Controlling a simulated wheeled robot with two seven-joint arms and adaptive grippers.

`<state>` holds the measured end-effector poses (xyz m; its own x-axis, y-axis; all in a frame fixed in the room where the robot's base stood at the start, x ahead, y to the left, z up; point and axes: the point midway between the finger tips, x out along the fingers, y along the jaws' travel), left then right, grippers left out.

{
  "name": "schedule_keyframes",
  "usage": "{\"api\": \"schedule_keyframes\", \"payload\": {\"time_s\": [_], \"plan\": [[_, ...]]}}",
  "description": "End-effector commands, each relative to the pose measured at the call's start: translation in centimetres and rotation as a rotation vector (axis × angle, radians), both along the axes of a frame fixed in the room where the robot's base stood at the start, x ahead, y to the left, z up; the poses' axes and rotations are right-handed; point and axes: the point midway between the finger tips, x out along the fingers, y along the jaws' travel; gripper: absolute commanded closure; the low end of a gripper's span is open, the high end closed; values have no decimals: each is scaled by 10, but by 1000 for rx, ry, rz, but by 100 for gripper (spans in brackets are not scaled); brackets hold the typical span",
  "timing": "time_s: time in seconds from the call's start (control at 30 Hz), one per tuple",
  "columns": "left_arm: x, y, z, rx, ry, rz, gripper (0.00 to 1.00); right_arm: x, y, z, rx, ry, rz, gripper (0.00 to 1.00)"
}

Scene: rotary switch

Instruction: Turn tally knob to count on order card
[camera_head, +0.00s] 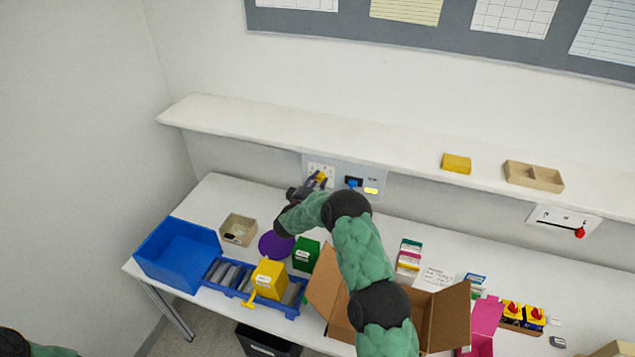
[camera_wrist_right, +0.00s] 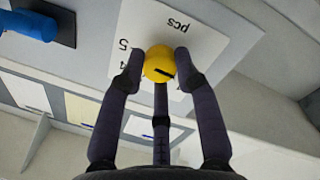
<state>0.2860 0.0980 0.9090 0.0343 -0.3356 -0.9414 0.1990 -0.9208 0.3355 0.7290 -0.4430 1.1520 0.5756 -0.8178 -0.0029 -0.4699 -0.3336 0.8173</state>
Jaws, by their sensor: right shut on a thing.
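The yellow tally knob (camera_wrist_right: 158,63) has a dark pointer mark and sits on a white dial plate (camera_wrist_right: 195,40) lettered "pcs", with "5" and part of a "4" readable. My right gripper (camera_wrist_right: 155,72) has its fingers around the knob, shut on it. In the head view the knob (camera_head: 321,175) shows at the wall panel under the shelf, with my right gripper (camera_head: 312,184) reaching it from the left. An order card (camera_head: 437,278) with handwriting lies by the open carton, too small to read. Of my left arm only a part shows at the bottom left; its gripper is out of view.
A blue handle (camera_head: 353,183) and a yellow label (camera_head: 371,190) are right of the knob. The shelf (camera_head: 300,125) overhangs the panel. A blue bin (camera_head: 178,252), a yellow box (camera_head: 269,278), a green box (camera_head: 305,254) and an open carton (camera_head: 455,315) crowd the table.

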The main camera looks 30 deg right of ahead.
Motion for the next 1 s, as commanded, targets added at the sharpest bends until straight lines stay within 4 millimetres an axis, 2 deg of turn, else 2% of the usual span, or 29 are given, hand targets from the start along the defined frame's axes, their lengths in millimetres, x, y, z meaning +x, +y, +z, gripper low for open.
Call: {"api": "schedule_keyframes", "payload": {"time_s": [0.37,1.0], "plan": [[0,0,-26,0,0,0,60,1,0,0,147,-179,3,100],[0,0,-82,0,0,0,60,0,-1,3,542,-644,6,100]]}}
